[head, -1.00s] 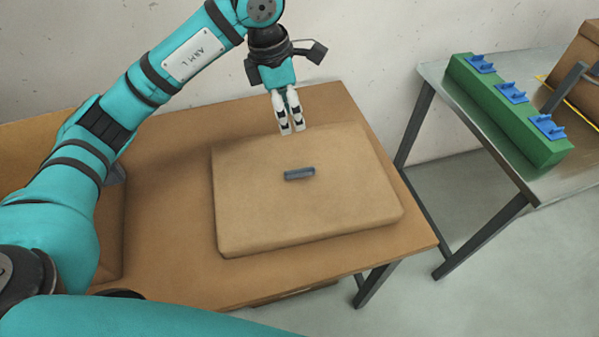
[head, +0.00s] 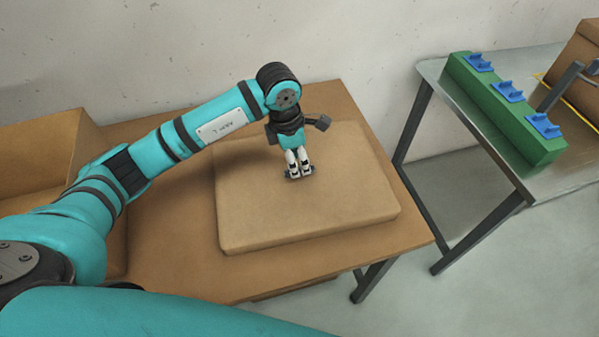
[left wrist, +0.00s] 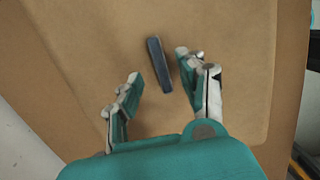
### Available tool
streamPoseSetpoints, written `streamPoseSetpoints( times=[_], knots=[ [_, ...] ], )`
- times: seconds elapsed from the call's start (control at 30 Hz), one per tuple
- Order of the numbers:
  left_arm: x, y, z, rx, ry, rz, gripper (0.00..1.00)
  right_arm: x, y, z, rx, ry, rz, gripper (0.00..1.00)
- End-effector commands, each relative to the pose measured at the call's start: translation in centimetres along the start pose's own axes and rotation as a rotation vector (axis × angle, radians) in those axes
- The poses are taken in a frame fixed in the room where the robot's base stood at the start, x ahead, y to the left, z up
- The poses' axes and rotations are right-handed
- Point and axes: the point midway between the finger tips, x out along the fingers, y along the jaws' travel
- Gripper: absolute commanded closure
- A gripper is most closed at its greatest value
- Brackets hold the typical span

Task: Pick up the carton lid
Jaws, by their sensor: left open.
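The carton lid (head: 310,213) is a flat, brown, cardboard-like slab lying on the wooden table. It also fills much of the left wrist view (left wrist: 225,70). A dark grey bar handle (left wrist: 158,64) stands on its middle. My left gripper (head: 298,175) points down over the handle, which it mostly hides in the head view. In the left wrist view my left gripper (left wrist: 158,67) is open, with one finger on each side of the handle. A gap shows between the fingers and the handle. My right gripper is not in view.
The wooden table (head: 180,270) has bare room in front of the lid. An open brown carton (head: 60,140) stands at the left. At the right, a metal table (head: 545,195) bears a green block (head: 505,105) with several blue clips.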

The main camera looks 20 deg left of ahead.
Motion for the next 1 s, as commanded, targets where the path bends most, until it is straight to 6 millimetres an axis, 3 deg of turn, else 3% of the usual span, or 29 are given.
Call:
streamPoseSetpoints(
  times=[0.2, 0.47, 0.77, 1.0],
  knots=[
    [2.5, -0.2, 0.0, -0.001, 0.0, -0.001, 0.6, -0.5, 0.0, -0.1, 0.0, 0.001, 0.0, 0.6],
    [2.7, -0.1, 0.0, 0.0, 0.0, 0.001, 0.61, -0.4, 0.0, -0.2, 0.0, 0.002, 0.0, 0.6],
    [2.7, -0.1, 0.0, 0.0, 0.0, 0.001, 1.0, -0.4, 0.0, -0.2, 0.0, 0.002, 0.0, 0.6],
    [2.6, -0.1, 0.0, 0.0, -0.001, 0.001, 1.0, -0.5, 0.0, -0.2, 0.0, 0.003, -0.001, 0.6]
  ],
)
